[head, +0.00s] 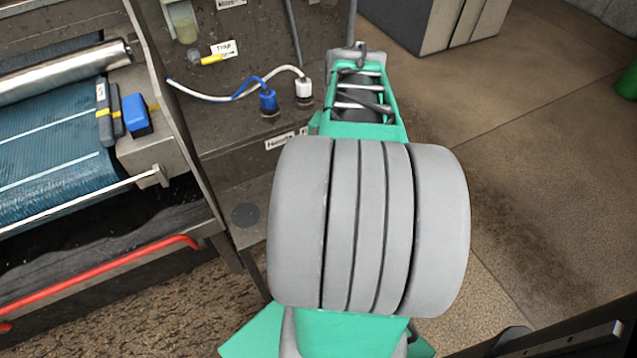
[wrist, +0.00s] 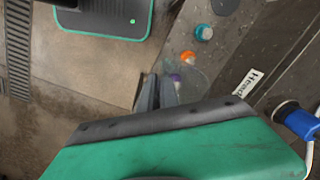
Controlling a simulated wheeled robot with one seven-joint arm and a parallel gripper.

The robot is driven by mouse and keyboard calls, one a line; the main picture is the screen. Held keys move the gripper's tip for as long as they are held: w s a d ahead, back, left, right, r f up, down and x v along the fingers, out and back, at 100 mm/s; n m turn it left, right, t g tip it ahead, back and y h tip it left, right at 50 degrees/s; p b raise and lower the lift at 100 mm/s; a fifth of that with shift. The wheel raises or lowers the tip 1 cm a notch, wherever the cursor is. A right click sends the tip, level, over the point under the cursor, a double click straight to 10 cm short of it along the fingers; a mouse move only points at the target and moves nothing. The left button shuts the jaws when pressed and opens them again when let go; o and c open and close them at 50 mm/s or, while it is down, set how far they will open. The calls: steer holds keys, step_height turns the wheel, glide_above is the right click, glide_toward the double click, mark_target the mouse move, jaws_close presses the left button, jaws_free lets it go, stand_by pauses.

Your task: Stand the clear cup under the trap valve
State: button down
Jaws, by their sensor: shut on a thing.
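The clear cup (wrist: 195,82) shows faintly in the wrist view as a see-through round shape at the fingertips. My gripper (wrist: 158,92) is shut on its left side. Coloured caps show near and through the cup. In the head view my arm hides the gripper and the cup. The trap valve (head: 208,60) has a yellow handle and sits on the machine's dirty grey panel at the upper left, beside a "Trap" label (head: 224,48). The valve is not in the wrist view, so the cup is apart from it.
A blue plug (head: 268,100) and a white plug (head: 304,91) with cables stand on the machine ledge. A dark round disc (head: 245,215) lies on the lower shelf. An orange cap (wrist: 203,32) is beyond the cup. A red bar (head: 100,280) runs along the machine front. Open floor lies right.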

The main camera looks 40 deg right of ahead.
steer(key=s+d+f+m, duration=0.2)
steer(key=s+f, duration=0.1)
steer(key=s, duration=0.1)
steer(key=w+d+f+b, duration=0.1)
steer(key=w+d+f, duration=0.7)
steer(key=w+d, duration=0.1)
steer(key=shift+w+f+b, duration=0.1)
steer(key=shift+f+b, duration=0.25)
steer(key=shift+f, duration=0.05)
steer(key=shift+w+d+f, duration=0.15)
steer(key=shift+f, duration=0.75)
steer(key=shift+w+d+f, duration=0.1)
steer(key=shift+f, duration=0.8)
steer(key=shift+f+b, duration=0.2)
steer(key=shift+b, duration=0.1)
steer(key=c, duration=1.6)
jaws_free()
